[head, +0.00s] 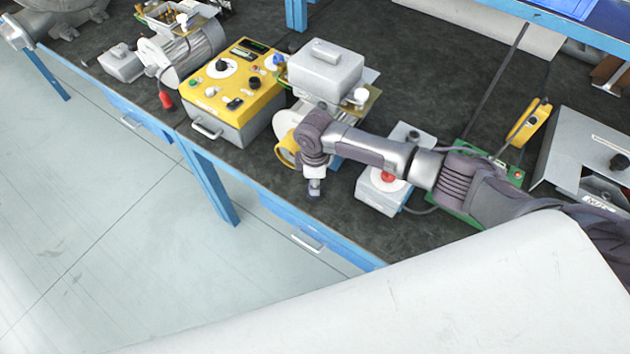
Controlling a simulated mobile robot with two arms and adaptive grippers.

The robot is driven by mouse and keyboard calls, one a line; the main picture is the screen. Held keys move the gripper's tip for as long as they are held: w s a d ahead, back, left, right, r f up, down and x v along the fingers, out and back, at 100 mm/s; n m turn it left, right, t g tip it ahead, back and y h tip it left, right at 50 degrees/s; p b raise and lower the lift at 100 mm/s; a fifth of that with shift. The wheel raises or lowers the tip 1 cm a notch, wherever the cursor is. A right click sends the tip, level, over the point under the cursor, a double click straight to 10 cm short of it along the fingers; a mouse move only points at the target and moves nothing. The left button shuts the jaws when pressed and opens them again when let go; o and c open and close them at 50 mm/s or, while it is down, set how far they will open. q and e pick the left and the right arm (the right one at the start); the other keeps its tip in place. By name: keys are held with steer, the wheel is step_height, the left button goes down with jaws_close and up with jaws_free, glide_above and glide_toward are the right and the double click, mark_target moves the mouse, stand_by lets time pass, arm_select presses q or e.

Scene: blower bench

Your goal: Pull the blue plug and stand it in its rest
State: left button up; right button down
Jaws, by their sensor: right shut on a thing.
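My right gripper (314,188) points down near the front edge of the bench, in front of the blower with the yellow ring. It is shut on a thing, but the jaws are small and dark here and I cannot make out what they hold. A small blue piece (278,59) shows at the back right of the yellow control box (237,80); I cannot tell if it is the blue plug. I cannot pick out the plug's rest. My left gripper is not in view.
A grey box with a red button (380,195) stands under my right forearm. A green board (470,150) and a yellow meter (529,124) lie to its right. A motor (185,52) stands at the left. A white surface covers the lower right.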

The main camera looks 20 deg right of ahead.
steer(key=c, duration=0.8)
jaws_free()
step_height(320, 180, up, 12)
